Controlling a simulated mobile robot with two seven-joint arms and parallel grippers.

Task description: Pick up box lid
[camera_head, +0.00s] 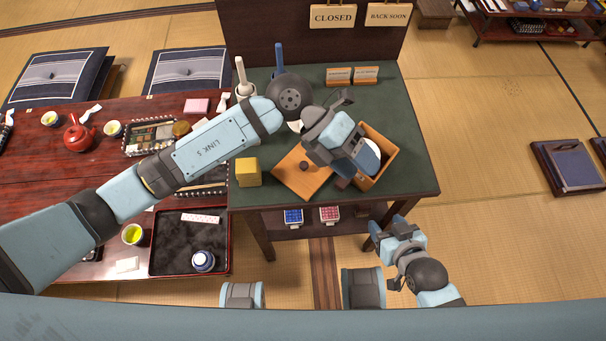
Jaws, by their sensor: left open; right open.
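The box lid (291,182), a flat wooden square with a dark round knob, lies on the green-topped table, left of the open wooden box (387,168). My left gripper (358,174) is open, pointing down just right of the lid, over the near left part of the box. It hides part of the box and the lid's right edge; I cannot tell whether it touches either. Something white shows inside the box. My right gripper (385,229) is open and empty, low in front of the table's near right corner, apart from the lid.
A yellow block (248,172) stands left of the lid. Wooden signs (352,76) and a white holder (245,90) are at the table's back. The red low table (110,190) with dishes adjoins on the left. The green table's right side (418,150) is clear.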

